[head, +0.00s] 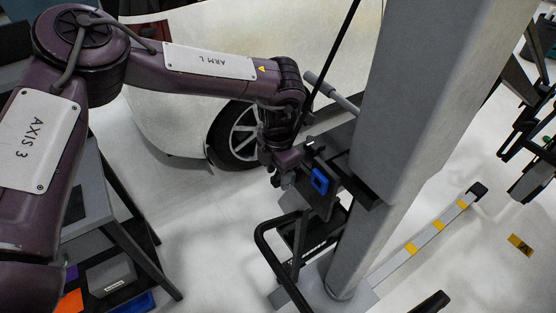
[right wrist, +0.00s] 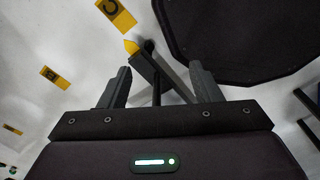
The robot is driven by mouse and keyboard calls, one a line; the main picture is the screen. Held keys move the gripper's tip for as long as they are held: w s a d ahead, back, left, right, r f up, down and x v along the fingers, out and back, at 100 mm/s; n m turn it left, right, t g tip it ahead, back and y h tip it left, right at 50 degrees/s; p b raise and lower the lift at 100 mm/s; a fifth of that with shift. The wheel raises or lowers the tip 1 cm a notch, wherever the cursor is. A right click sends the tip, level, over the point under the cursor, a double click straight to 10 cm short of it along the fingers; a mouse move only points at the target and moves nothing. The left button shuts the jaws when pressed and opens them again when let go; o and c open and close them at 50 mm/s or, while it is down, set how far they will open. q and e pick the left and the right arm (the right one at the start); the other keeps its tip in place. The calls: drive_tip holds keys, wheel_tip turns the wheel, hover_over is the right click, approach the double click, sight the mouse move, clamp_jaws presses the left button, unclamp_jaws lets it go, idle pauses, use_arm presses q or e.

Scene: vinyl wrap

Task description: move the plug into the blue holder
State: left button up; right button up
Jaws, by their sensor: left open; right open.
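The blue holder (head: 319,181) is a small blue frame on a dark mount beside the large grey post, right of centre in the head view. My left gripper (head: 282,178) is just left of the holder, pointing down and open; its fingertips are small and dark here. I cannot make out the plug for certain in either view. In the right wrist view my right gripper (right wrist: 162,82) is open, its two dark fingers apart with nothing held between them.
A thick grey post (head: 415,90) stands right of the holder. A black bent tube (head: 265,245) is below my left gripper. A white car body with a wheel (head: 235,135) is behind. A grey floor rail with yellow marks (head: 425,236) lies at right. A dark panel (right wrist: 240,40) is beyond my right gripper.

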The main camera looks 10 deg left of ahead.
use_arm(q)
drive_tip(key=shift+s+f, duration=0.1)
drive_tip(key=shift+s, duration=0.05)
drive_tip(key=c, duration=1.1)
drive_tip(key=shift+o, duration=1.3)
drive_tip(key=shift+c, duration=1.1)
clamp_jaws()
use_arm(e)
drive_tip(key=shift+w+d+r, duration=0.1)
drive_tip(key=shift+w+r, duration=0.05)
drive_tip(key=shift+w, duration=0.5)
use_arm(q)
drive_tip(key=shift+s+a+p, duration=0.45)
drive_tip(key=shift+s+a, duration=0.05)
use_arm(e)
drive_tip(key=shift+r, duration=0.4)
